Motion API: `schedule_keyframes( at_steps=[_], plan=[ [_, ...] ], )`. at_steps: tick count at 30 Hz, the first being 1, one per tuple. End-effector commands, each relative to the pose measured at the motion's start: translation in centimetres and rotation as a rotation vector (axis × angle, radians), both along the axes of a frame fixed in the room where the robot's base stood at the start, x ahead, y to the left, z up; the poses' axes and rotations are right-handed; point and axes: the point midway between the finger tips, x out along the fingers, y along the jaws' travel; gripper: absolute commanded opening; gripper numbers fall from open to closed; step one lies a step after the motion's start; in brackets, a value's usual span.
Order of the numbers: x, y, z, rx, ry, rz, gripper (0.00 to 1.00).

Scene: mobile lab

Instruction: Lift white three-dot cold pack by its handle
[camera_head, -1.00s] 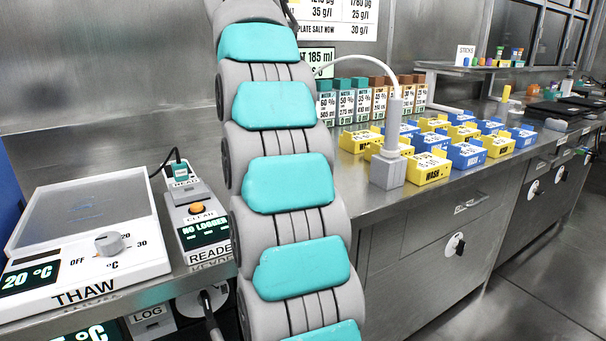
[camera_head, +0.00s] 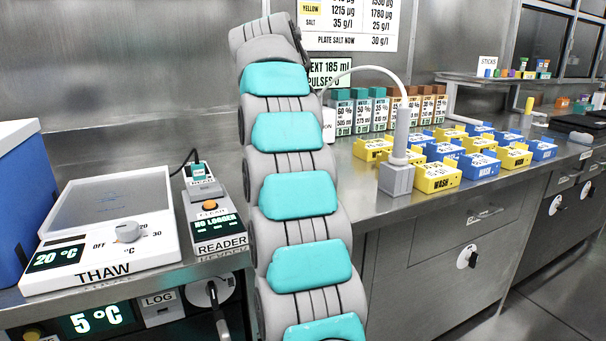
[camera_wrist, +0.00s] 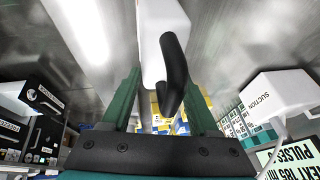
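A white block with a curved black handle (camera_wrist: 174,72) shows at the top middle of the wrist view. Its white body (camera_wrist: 158,22) runs out of the top edge, and no dots are visible on it, so I cannot confirm that it is the three-dot cold pack. My gripper (camera_wrist: 162,85) has its two green fingers spread apart. The handle lies between them, nearer the right finger, with a gap to the left one. I see no clear contact. In the head view my gripper and this block are out of sight.
The THAW unit (camera_head: 100,267) and the reader (camera_head: 212,222) stand at left, beside a blue box (camera_head: 22,200). Yellow and blue wash boxes (camera_head: 437,182) and a grey post with a white tube (camera_head: 397,179) are on the right bench. A SUCTION box (camera_wrist: 270,97) is at right.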

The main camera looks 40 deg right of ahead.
Motion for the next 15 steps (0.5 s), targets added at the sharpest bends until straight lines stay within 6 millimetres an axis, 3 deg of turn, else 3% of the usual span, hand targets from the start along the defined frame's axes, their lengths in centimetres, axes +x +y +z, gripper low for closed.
schedule_keyframes(
  at_steps=[2,15],
  plan=[
    [-0.01,0.0,-0.01,0.0,0.0,0.0,0.49],
    [-0.01,-0.01,-0.02,0.0,0.001,0.0,0.0]
  ],
)
